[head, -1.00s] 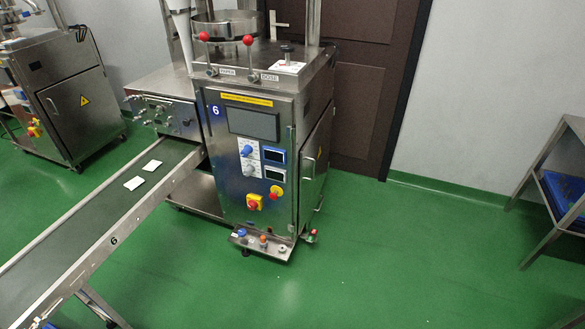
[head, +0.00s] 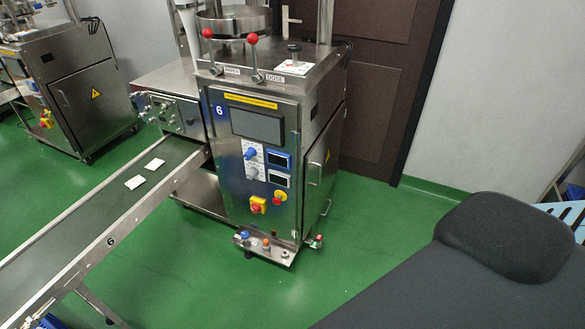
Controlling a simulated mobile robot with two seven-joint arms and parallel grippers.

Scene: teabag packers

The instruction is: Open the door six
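Machine six (head: 228,185) is a steel teabag packer with a "6" on its front, in the middle of the head view. Its side door (head: 321,185) is on the right flank, seen at a steep angle. The door has a vertical bar handle (head: 314,171) and a yellow warning triangle, and it looks shut. A large dark grey and black part, which looks like my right arm, fills the lower right. Neither of my grippers is in view.
A conveyor (head: 110,222) marked 6 runs from the machine to the lower left, with two white teabags on it. Another packer (head: 85,95) stands at the back left. A brown room door (head: 372,95) is behind. Green floor (head: 345,262) is free right of the machine.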

